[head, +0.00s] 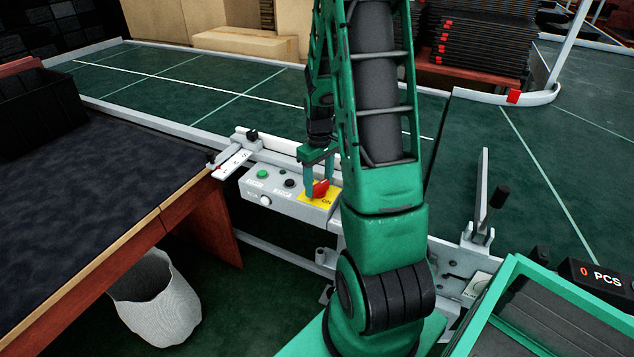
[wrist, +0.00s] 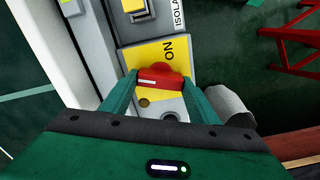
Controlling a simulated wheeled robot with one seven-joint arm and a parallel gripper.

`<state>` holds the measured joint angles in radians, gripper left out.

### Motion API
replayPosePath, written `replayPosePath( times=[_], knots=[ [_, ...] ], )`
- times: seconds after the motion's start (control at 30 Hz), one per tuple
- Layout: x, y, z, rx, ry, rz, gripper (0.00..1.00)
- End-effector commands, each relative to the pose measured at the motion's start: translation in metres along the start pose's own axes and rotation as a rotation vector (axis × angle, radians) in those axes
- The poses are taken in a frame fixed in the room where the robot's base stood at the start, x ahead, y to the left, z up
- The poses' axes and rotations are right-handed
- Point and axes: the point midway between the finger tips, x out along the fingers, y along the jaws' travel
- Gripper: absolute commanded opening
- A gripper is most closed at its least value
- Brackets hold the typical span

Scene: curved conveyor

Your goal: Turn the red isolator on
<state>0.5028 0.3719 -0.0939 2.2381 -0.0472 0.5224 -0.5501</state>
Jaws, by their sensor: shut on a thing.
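The red isolator (head: 321,187) is a rotary knob on a yellow plate (head: 307,197) marked ON, at the right end of a grey control box (head: 283,202). In the wrist view the red knob (wrist: 161,79) lies crosswise, with a white line on its left part. The word ON is printed on the yellow plate (wrist: 150,54) just above it there. My gripper (head: 319,182) reaches down from above, its green fingers shut on the knob, one at each side. The fingers also show in the wrist view (wrist: 160,84). They hide the knob's ends.
A green button (head: 262,174), a black knob (head: 290,183) and a white button (head: 265,200) share the box. A dark-topped table (head: 110,190) stands at left, with a white bin (head: 155,298) beside it. A lever (head: 490,205) stands upright at right.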

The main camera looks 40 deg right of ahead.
Motion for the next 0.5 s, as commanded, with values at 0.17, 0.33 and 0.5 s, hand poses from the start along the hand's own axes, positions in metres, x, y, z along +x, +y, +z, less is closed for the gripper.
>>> replayPosePath(
  times=[0.17, 0.33, 0.5],
  knots=[
    [-0.0011, 0.0019, -0.0009, 0.169, 0.003, 0.005, 0.32],
    [-0.0011, 0.0015, -0.001, 0.329, 0.004, 0.004, 0.32],
    [-0.0011, 0.0007, -0.0013, 0.489, 0.004, 0.002, 0.32]
  ],
)
